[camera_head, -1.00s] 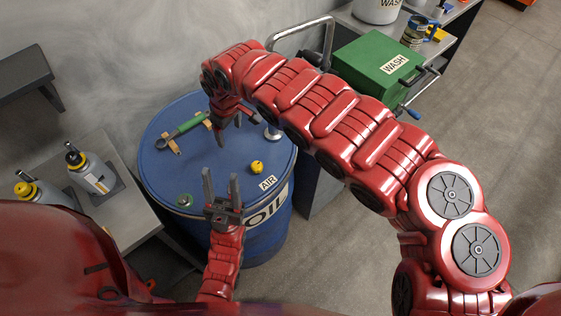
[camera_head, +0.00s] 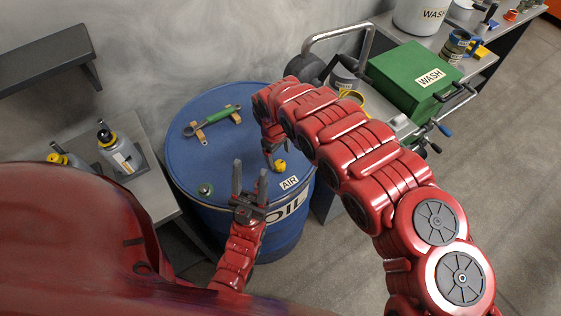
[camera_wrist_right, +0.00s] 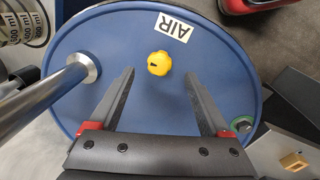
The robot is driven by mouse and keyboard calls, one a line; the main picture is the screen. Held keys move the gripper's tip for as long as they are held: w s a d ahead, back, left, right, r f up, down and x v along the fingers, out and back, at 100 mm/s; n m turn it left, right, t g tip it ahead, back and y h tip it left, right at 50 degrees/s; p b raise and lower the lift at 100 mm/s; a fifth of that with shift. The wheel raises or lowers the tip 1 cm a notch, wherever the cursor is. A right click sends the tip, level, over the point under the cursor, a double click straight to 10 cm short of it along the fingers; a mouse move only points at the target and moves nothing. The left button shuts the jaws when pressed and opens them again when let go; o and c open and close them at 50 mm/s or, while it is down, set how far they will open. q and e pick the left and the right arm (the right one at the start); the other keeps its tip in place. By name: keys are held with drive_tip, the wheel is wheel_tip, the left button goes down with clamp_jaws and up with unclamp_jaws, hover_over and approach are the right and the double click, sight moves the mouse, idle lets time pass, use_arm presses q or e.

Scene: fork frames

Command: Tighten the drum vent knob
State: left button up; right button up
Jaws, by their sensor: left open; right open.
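The yellow vent knob (camera_head: 279,167) sits on top of the blue drum (camera_head: 215,165), beside the AIR label (camera_head: 289,183). In the right wrist view the knob (camera_wrist_right: 159,63) appears centred just beyond and between the fingertips, with a dark mark on it. My right gripper (camera_wrist_right: 160,74) is open above the drum lid, and no contact with the knob shows. In the head view its fingers are partly hidden by its own arm beside the knob. My left gripper (camera_head: 250,170) is open and empty, pointing up at the drum's near edge.
A metal pipe (camera_wrist_right: 45,95) rises from the lid.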

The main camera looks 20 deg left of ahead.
sight(280, 164)
drive_tip(key=f, duration=0.4)
drive_tip(key=shift+w+a+p, duration=0.15)
drive_tip(key=shift+a+p, duration=0.05)
drive_tip(key=shift+p, duration=0.2)
drive_tip(key=shift+w+d+f, duration=0.1)
drive_tip(key=shift+d+f, duration=0.05)
drive_tip(key=shift+f, duration=0.3)
drive_tip(key=shift+w+d+f, duration=0.1)
drive_tip(key=shift+d+f, duration=0.05)
drive_tip(key=shift+f, duration=0.3)
clamp_jaws()
